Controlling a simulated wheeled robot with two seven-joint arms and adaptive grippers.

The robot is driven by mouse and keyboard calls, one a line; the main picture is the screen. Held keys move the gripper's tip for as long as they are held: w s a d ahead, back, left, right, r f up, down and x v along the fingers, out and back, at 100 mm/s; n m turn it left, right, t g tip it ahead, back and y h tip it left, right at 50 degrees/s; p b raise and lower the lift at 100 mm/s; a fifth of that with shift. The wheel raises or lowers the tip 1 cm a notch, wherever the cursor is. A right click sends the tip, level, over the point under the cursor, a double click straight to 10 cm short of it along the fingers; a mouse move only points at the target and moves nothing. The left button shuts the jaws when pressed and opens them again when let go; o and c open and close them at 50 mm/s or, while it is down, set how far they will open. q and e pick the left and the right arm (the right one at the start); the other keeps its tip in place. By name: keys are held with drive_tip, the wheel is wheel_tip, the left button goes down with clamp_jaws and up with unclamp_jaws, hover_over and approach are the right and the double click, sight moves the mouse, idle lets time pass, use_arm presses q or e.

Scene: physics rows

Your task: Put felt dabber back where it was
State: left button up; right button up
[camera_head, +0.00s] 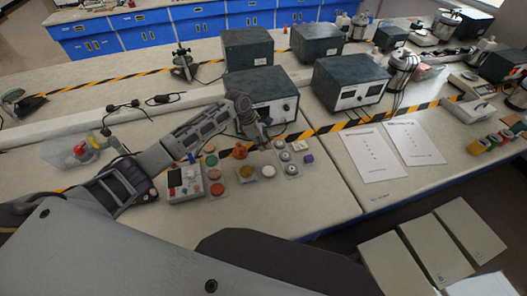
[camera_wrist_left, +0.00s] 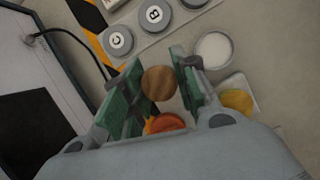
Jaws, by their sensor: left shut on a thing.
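My left gripper (camera_head: 256,137) is above the bench, over the row of small coloured discs. In the left wrist view its green-padded fingers (camera_wrist_left: 152,88) are shut on a round, brown, wooden-looking piece (camera_wrist_left: 159,83), which I take to be the felt dabber. Its lower part is hidden, and I cannot tell how high it is above the bench. My right gripper is not in view.
A red-and-white device (camera_head: 184,184) stands left. Dark instrument boxes (camera_head: 268,95) stand behind. The bench front right of the discs is clear.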

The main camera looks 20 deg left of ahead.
use_arm(q)
drive_tip(key=shift+f, duration=1.05)
drive_tip(key=shift+f, duration=0.1)
drive_tip(key=shift+f, duration=1.8)
drive_tip(key=o, duration=0.9)
drive_tip(key=shift+f, duration=0.1)
drive_tip(key=v, duration=1.2)
